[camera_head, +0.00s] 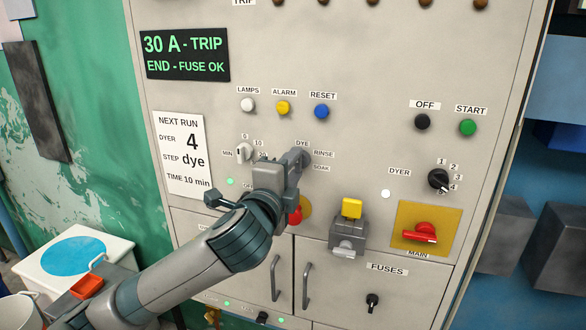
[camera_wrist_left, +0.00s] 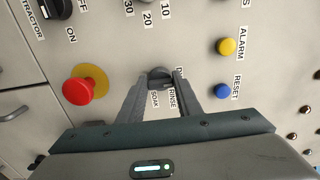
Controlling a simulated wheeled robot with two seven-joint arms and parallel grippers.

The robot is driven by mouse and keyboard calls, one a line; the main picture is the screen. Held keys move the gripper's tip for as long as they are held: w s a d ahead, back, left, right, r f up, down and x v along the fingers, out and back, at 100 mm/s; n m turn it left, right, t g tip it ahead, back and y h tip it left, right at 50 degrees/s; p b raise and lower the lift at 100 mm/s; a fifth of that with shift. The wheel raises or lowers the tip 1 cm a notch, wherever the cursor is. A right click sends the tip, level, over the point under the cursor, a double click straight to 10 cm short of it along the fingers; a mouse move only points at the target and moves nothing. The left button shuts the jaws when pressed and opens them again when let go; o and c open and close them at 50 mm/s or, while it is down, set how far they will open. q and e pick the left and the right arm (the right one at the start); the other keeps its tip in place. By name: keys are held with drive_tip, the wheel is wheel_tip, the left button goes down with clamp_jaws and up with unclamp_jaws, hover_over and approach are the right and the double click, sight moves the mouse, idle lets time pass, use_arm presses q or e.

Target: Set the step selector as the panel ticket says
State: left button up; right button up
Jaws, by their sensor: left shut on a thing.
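The panel ticket (camera_head: 183,153) reads dyer 4, step "dye", time 10 min. The step selector (camera_wrist_left: 160,74) is a dark round knob with labels DYE, RINSE and SOAK beside it. My left gripper (camera_wrist_left: 160,86) is shut on this knob, a fingertip on each side. In the head view my left gripper (camera_head: 300,158) reaches the panel at the selector and hides most of the knob. The direction of its pointer cannot be told. My right gripper is in neither view.
A minutes knob (camera_head: 244,152) is just left of my gripper. A red mushroom button (camera_wrist_left: 78,91) sits below the selector. Lamps, alarm (camera_head: 283,108) and reset (camera_head: 321,112) buttons are above. The dyer knob (camera_head: 439,180) and red main switch (camera_head: 420,232) are to the right.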

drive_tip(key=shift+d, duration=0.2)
use_arm(q)
drive_tip(key=o, duration=1)
drive_tip(key=shift+o, duration=0.2)
drive_tip(key=shift+d, duration=0.1)
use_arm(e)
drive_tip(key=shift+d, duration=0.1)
